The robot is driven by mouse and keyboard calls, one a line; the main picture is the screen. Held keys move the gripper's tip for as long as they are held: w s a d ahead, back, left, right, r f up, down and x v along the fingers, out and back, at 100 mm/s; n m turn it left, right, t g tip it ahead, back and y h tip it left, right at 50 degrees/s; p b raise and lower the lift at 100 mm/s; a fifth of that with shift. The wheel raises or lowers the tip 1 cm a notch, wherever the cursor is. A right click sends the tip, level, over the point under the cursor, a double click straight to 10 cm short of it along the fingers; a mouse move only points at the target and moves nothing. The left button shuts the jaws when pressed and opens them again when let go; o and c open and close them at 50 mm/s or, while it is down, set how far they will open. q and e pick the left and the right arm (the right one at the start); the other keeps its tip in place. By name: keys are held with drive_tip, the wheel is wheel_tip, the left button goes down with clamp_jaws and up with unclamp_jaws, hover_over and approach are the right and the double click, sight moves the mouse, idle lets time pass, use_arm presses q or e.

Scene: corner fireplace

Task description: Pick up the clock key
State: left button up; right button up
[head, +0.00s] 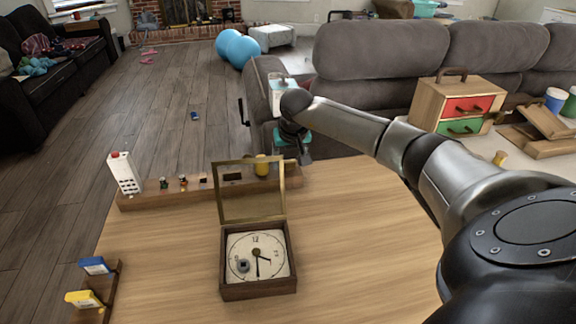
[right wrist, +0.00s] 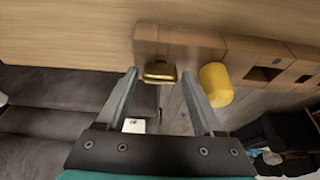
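A small brass piece (right wrist: 160,72), which may be the clock key, sits at the end of the wooden rack (right wrist: 210,46) on the table's far edge. My right gripper (right wrist: 158,78) is open, and its two fingertips lie on either side of the brass piece in the right wrist view; I cannot tell whether they touch it. In the head view the right gripper (head: 304,156) hangs at the right end of the rack, and the brass piece is hard to make out. The clock box (head: 258,290) stands open on the table. My left gripper is out of view.
A white box (head: 124,174) and small figures share the rack. A small rack with blue and yellow blocks (head: 95,265) is at front left. The table right of the clock is clear.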

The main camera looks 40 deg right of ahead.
drive_tip(key=c, duration=0.9)
drive_tip(key=shift+r, duration=0.15)
